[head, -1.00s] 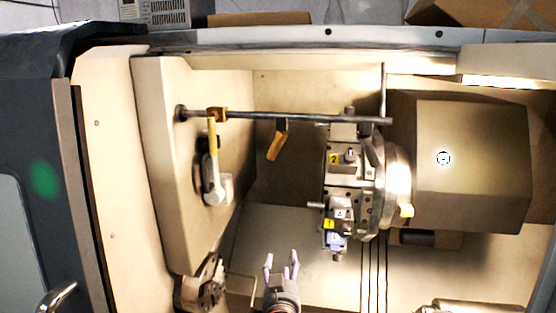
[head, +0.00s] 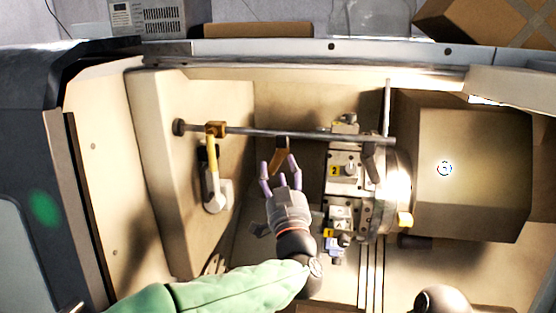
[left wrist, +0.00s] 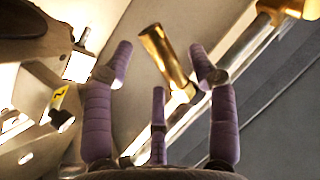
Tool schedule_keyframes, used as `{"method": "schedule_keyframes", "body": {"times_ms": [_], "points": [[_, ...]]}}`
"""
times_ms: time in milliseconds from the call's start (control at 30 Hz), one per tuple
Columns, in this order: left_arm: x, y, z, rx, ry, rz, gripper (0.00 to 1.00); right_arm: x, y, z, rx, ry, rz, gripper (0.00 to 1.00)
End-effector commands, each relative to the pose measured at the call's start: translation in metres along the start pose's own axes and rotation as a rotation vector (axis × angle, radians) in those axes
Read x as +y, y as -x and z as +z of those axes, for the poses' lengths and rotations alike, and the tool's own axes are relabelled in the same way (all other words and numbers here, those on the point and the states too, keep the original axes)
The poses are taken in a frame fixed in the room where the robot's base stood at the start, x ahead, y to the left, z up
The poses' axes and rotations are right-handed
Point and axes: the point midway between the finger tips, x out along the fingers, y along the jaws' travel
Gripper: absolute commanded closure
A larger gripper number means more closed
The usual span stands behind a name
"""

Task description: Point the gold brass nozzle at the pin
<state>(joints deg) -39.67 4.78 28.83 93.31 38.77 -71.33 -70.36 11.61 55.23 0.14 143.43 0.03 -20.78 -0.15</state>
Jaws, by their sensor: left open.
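The gold brass nozzle (head: 282,154) hangs from a grey horizontal bar (head: 290,134) in the machine. My left gripper (head: 278,165) is open just in front of it, fingers pointing up the picture, and partly covers its lower end in the head view. In the left wrist view the nozzle (left wrist: 167,57) shows tilted between the spread fingers of the left gripper (left wrist: 160,62). Its lower end meets a dark joint by the bar; I see no finger closed on it. I cannot tell which part is the pin. My right gripper is out of view.
A yellow piece (head: 212,158) hangs from a brass clamp (head: 215,129) at the bar's left. The tool turret (head: 345,190) stands close to the right of my gripper. A large beige housing (head: 470,150) fills the right. The space left of the gripper is fairly clear.

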Motion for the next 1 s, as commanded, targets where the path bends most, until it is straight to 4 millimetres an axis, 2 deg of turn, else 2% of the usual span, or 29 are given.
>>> {"method": "schedule_keyframes", "body": {"times_ms": [33, 200, 600, 800, 1000], "points": [[-0.001, -0.009, 0.000, -0.001, -0.001, -0.001, 0.42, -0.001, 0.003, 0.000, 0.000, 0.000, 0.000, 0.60], [0.000, -0.025, 0.000, 0.000, 0.000, 0.000, 0.42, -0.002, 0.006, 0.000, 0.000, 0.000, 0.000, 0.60], [0.000, -0.031, 0.001, 0.000, 0.000, 0.001, 0.42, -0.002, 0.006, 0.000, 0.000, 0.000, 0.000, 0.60], [0.000, -0.031, 0.000, 0.000, 0.000, 0.001, 0.99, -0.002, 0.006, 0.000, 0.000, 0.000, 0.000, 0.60], [0.000, -0.030, 0.000, -0.001, 0.002, 0.001, 1.00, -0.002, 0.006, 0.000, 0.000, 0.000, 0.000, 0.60]]}}
